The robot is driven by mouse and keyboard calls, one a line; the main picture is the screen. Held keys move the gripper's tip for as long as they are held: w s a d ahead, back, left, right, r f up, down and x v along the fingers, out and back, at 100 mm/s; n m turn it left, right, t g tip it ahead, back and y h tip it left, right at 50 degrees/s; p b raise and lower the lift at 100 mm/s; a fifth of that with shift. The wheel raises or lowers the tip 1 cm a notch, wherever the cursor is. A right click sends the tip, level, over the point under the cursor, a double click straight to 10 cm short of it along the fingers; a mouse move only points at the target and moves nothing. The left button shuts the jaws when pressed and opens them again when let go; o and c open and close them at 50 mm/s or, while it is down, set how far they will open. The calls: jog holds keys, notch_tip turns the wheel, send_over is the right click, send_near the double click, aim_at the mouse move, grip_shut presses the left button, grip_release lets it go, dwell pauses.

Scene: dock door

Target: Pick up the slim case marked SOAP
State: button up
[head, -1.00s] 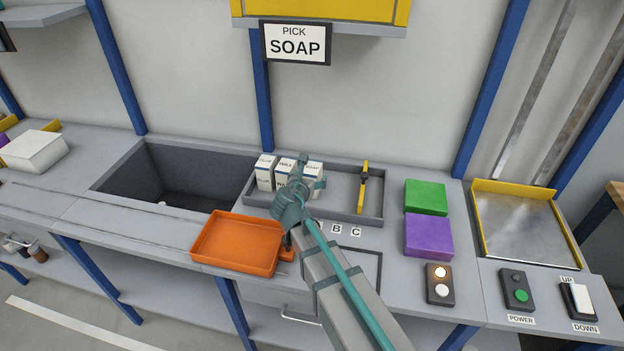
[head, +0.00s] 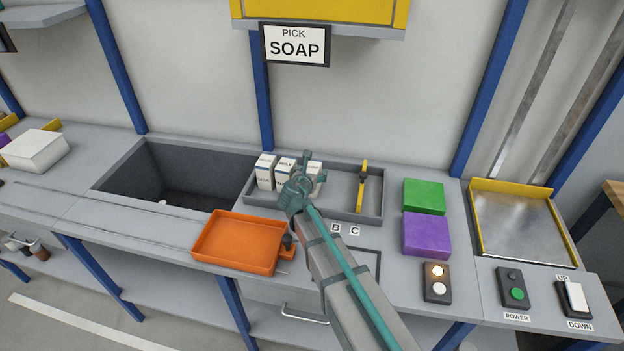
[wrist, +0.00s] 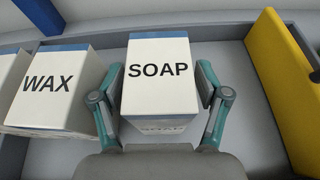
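The slim white case marked SOAP (wrist: 158,80) stands upright in the grey tray, its label facing up in the wrist view. In the head view the SOAP case (head: 316,167) is partly hidden behind my gripper (head: 312,172). In the wrist view my gripper (wrist: 160,90) is open, with one teal finger on each side of the SOAP case. A gap shows between the right finger and the case; the left finger is very close to it, and I cannot tell if it touches. The WAX case (wrist: 55,88) stands just left of the left finger.
An orange tray (head: 235,243) sits in front. Green (head: 424,196) and purple (head: 427,235) blocks lie to the right. A deep basin (head: 180,165) opens at left.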

jog(key=c, duration=1)
jog(key=shift+r, duration=0.15)
